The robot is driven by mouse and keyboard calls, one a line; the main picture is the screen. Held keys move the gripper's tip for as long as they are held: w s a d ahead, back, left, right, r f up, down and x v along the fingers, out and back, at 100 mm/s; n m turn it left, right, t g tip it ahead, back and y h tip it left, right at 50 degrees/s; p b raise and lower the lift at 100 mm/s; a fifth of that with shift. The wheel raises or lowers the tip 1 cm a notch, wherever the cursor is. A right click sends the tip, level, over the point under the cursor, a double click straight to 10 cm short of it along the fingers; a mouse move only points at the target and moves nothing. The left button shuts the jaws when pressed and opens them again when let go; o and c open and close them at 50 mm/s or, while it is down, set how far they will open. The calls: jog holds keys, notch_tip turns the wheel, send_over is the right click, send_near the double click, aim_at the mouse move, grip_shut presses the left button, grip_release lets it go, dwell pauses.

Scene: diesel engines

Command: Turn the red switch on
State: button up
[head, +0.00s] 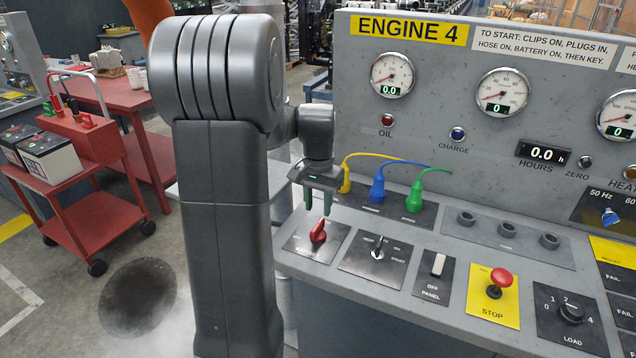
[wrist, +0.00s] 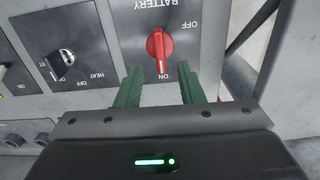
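The red switch (head: 318,231) is a rotary knob on the dark battery plate at the console's left end. In the wrist view the red knob (wrist: 160,46) stands upright in the picture, and its white line points down toward the ON label; OFF is at upper right. My gripper (head: 317,209) is above and just behind the knob in the head view. In the wrist view my gripper (wrist: 160,72) has its two green fingers apart, with nothing between them. The knob lies just beyond the fingertips, apart from them.
A key switch plate (head: 376,257), a panel rocker (head: 438,265) and a red stop button (head: 500,279) sit to the right. Yellow, blue and green plugs (head: 378,187) with cables stand behind. A red cart (head: 75,190) with batteries is at left.

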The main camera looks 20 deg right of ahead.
aim_at(318, 224)
notch_tip(318, 224, up, 7)
jog(key=shift+r, duration=0.2)
jog(key=shift+f, duration=0.1)
dwell(0.4)
notch_tip(318, 224, down, 14)
jog(key=shift+r, duration=0.15)
dwell(0.4)
